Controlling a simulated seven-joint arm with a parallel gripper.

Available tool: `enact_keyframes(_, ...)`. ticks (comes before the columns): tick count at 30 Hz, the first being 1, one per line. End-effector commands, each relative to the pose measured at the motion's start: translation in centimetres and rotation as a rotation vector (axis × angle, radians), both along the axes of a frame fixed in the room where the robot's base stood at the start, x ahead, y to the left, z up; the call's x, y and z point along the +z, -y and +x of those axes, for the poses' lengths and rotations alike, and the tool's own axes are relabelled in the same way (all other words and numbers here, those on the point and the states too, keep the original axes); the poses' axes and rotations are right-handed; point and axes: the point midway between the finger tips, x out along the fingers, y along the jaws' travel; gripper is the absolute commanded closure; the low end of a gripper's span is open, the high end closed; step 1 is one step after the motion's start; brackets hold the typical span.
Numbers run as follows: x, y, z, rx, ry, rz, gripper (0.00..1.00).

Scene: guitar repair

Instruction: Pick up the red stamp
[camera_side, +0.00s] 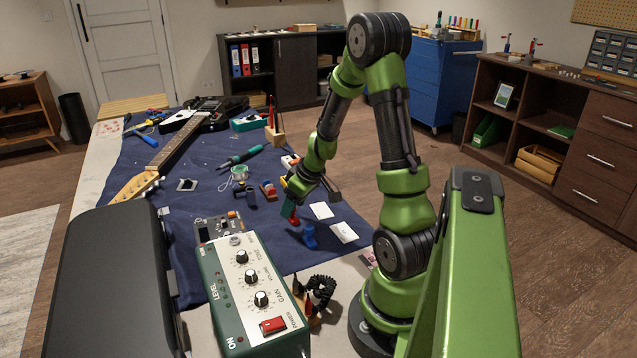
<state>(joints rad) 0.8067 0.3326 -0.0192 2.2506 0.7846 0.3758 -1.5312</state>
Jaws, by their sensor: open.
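A small red piece (294,219), which looks like the red stamp, stands on the dark blue cloth just below and left of my gripper. A dark green part shows directly above it; I cannot tell whether this belongs to it. A blue stamp (309,236) stands close by, to its right and nearer the camera. My gripper (311,193) is open above the cloth, near the red piece. Its fingers are small here and partly hidden by its own green housing. I see nothing clearly held between them.
White cards (322,210) lie right of the stamps. A green pedal box (250,294) with knobs stands in front. A guitar (178,138) lies along the cloth's left side. A green screwdriver (240,158) and several small items lie behind my gripper.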

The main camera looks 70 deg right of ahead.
Motion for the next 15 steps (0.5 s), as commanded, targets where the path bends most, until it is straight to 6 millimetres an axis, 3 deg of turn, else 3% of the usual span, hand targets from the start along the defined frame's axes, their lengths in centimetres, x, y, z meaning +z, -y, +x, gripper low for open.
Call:
enact_keyframes(6,-2.1,0.2,0.9,-0.001,0.0,0.0,0.43)
enact_keyframes(13,-2.2,0.3,1.0,0.001,0.001,-0.001,0.43)
enact_keyframes(15,-2.2,0.2,1.0,0.001,0.001,-0.001,0.5)
